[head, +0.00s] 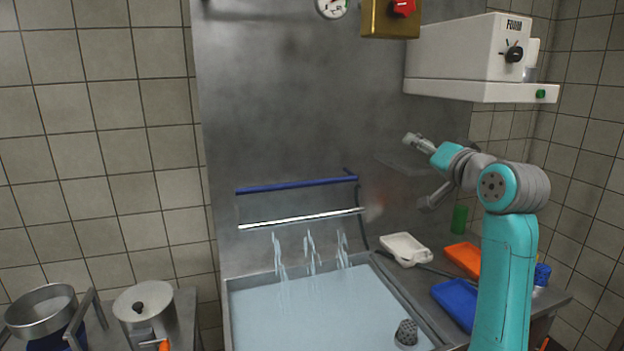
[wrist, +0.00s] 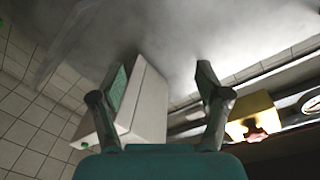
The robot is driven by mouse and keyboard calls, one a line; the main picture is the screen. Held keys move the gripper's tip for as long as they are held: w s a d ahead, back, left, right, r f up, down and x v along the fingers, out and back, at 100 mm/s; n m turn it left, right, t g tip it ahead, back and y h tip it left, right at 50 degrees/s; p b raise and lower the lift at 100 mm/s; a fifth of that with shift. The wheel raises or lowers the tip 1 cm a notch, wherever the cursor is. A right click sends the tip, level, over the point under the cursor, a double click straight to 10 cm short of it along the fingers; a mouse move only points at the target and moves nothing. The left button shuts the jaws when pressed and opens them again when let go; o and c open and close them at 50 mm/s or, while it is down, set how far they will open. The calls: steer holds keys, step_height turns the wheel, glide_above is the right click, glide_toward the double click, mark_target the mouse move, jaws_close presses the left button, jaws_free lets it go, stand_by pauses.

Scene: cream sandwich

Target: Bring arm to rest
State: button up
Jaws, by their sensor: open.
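My arm (head: 508,265) rises at the right in the head view, teal and grey, bent at the top. My gripper (head: 413,139) points up and left, in front of the grey metal back panel and below the white wall unit. In the wrist view my gripper (wrist: 160,85) shows two separate fingers with nothing between them. The gripper is open, empty and raised well above the counter.
A water-filled sink (head: 232,310) with running jets lies below. A white tray (head: 406,248), orange tray (head: 463,258), blue tray (head: 455,302) and green bottle (head: 459,219) are on the right counter. The white wall unit (head: 450,60) overhangs. Pots (head: 145,300) stand left.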

steer(key=s+a+f+h, duration=0.1)
steer(key=s+f, duration=0.2)
steer(key=f, duration=1)
steer(key=s+f+h, duration=0.1)
steer(key=s+f, duration=0.2)
steer(key=f, duration=1)
steer(key=s+a+f+g+h, duration=0.1)
steer(key=s+a+f, duration=0.1)
steer(key=s+f, duration=1.45)
steer(key=s+a+f+n+g+h, duration=0.1)
steer(key=s+f, duration=0.4)
steer(key=s, duration=0.6)
steer(key=s+f+n, duration=0.1)
steer(key=s+f, duration=0.3)
steer(key=s, duration=0.6)
steer(key=s+r+n, duration=0.1)
steer(key=s+r, duration=0.1)
steer(key=s, duration=0.8)
steer(key=s+a+r+n, duration=0.1)
steer(key=s+r+n, duration=0.1)
steer(key=s, duration=0.7)
steer(key=shift+s+r+g, duration=0.3)
steer(key=shift+s+r, duration=0.05)
steer(key=shift+r, duration=0.15)
